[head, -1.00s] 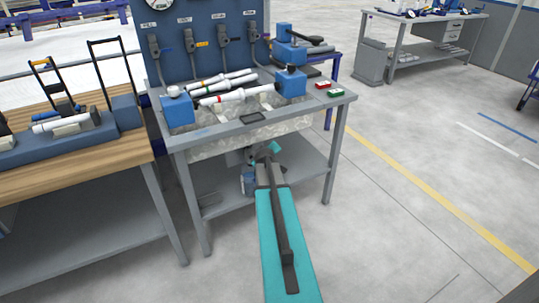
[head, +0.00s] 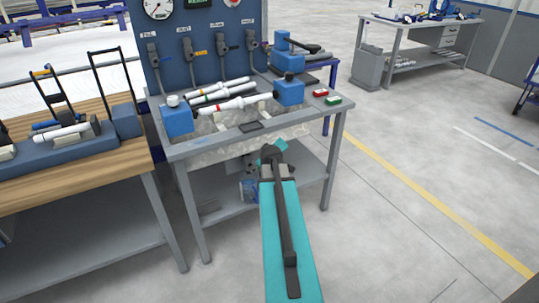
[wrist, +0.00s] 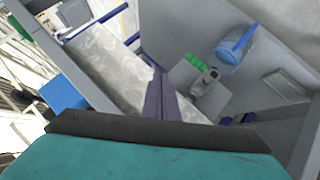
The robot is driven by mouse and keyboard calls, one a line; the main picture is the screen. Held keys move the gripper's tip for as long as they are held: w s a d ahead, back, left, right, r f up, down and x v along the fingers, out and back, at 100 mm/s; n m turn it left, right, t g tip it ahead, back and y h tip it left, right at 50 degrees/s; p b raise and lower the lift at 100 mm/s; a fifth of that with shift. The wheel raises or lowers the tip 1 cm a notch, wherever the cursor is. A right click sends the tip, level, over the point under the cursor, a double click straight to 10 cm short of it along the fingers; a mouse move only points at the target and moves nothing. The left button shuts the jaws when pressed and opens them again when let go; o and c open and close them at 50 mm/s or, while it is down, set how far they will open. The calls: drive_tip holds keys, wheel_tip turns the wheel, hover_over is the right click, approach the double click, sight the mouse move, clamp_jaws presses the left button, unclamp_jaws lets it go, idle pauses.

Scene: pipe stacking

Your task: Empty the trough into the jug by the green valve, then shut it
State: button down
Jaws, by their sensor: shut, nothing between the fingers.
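The trough (head: 225,148) is a pale, cloudy basin set in the grey bench; its outer wall also shows in the wrist view (wrist: 112,62). In the wrist view the valve's green handle (wrist: 194,61) sits beside a grey fitting (wrist: 207,80). The blue jug (wrist: 231,50) stands beyond and right of the valve, on the shelf under the bench. In the head view the jug (head: 248,190) is partly hidden behind my arm. My gripper (wrist: 161,92) is shut and empty, between the trough wall and the valve, apart from the handle. The jug's fill level cannot be told.
White pipes (head: 222,92) and blue blocks (head: 177,120) lie on the bench top. A red (head: 320,92) and a green box (head: 333,100) are at its right corner. A wooden bench (head: 70,175) stands left. The floor (head: 410,190) to the right is clear.

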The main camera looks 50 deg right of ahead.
drive_tip(key=shift+s+a+r, duration=0.25)
drive_tip(key=shift+s+r, duration=0.5)
drive_tip(key=shift+r, duration=0.05)
